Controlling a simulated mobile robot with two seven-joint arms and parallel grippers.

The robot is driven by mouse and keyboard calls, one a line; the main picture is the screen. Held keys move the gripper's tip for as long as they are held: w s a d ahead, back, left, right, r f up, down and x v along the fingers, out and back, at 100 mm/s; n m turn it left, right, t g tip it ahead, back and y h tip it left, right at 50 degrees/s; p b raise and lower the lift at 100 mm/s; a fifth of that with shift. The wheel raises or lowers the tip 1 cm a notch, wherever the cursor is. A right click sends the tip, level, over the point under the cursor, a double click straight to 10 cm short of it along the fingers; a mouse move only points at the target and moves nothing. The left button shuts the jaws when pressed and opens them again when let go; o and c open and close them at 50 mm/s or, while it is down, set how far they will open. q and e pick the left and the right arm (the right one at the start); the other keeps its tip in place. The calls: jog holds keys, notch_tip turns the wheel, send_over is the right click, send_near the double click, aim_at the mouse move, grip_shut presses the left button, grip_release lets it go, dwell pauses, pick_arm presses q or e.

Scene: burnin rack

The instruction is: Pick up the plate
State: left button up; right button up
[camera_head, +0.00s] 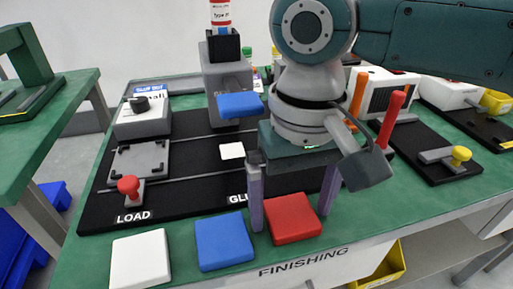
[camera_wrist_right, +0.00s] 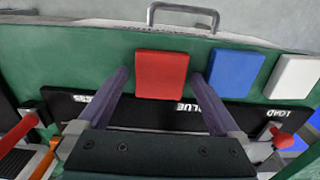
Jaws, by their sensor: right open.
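Three square plates lie in a row on the green table's front strip: white (camera_head: 141,259), blue (camera_head: 224,242) and red (camera_head: 293,219). In the wrist view, the red plate (camera_wrist_right: 161,75) sits between my fingers' directions, with the blue (camera_wrist_right: 235,72) and white (camera_wrist_right: 293,76) plates to its right. My right gripper (camera_head: 291,217) is open and empty, pointing down at the red plate. One finger shows on each side of that plate; I cannot tell how high the fingertips are above the table. My left gripper is not in view.
A black station mat (camera_head: 95,214) lies behind the plates, with a red knob (camera_head: 128,186) at its left. The glue station (camera_head: 227,70) with a bottle stands behind. A red post (camera_head: 392,118) rises right of my gripper. A metal handle (camera_wrist_right: 183,10) shows at the table's front edge.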

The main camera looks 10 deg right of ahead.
jog(key=c, duration=1.2)
jog(key=shift+c, duration=0.2)
